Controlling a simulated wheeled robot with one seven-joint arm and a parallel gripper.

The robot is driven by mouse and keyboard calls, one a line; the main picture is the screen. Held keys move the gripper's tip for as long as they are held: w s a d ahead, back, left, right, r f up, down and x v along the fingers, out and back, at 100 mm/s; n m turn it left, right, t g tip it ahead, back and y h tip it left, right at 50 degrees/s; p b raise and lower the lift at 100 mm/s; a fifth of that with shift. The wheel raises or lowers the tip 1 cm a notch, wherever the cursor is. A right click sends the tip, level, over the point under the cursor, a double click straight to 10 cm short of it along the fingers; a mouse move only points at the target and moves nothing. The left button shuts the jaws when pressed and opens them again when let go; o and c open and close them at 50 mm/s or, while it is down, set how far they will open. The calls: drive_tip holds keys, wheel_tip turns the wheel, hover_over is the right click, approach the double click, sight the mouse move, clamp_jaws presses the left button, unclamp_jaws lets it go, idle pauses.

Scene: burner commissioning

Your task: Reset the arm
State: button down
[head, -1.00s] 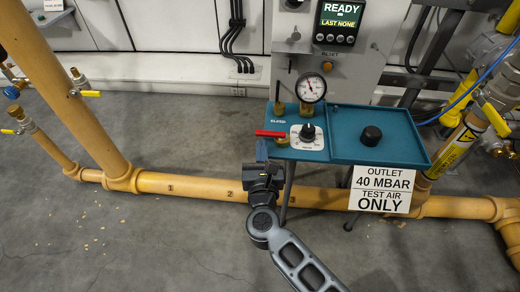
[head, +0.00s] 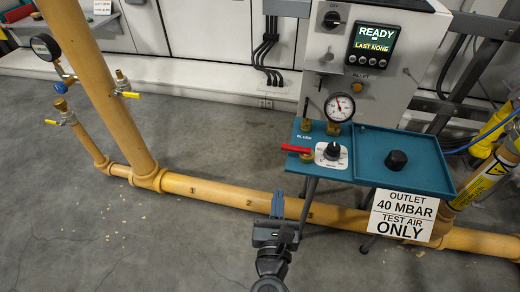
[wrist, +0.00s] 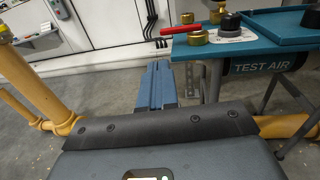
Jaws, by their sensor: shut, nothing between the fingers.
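My gripper (head: 277,205) is low in the head view, in front of the yellow pipe and to the left of the teal bench. Its blue fingers (wrist: 155,88) stand together in the wrist view with nothing between them. The teal bench (head: 373,170) carries a red lever (head: 296,149), a black knob on a white dial plate (head: 332,152), a pressure gauge (head: 340,107) and a loose-looking black knob (head: 396,159) in its right tray. My gripper touches none of these.
A yellow pipe (head: 220,194) runs across the floor behind my gripper, with a thick upright pipe (head: 105,90) at left. A grey cabinet with a display reading READY, LAST NONE (head: 373,38) stands behind the bench. A sign (head: 403,215) hangs at its front.

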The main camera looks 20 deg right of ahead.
drive_tip(key=s+d+r+m+g+y, duration=0.1)
drive_tip(key=s+d+r+m+y, duration=0.3)
drive_tip(key=s+m, duration=0.7)
drive_tip(key=s+d+r+m+y, duration=0.1)
drive_tip(key=s+r+m, duration=0.5)
drive_tip(key=s+m, duration=0.45)
drive_tip(key=s+d+r+m+g+y, duration=0.1)
drive_tip(key=s+d+r+m+y, duration=0.3)
drive_tip(key=s+m, duration=0.75)
wheel_tip(320, 180, up, 26)
drive_tip(key=a+n+h+p, duration=0.1)
drive_tip(key=h+p, duration=0.1)
drive_tip(key=p, duration=2.3)
drive_tip(key=shift+s+f, duration=0.15)
drive_tip(key=shift+f, duration=0.05)
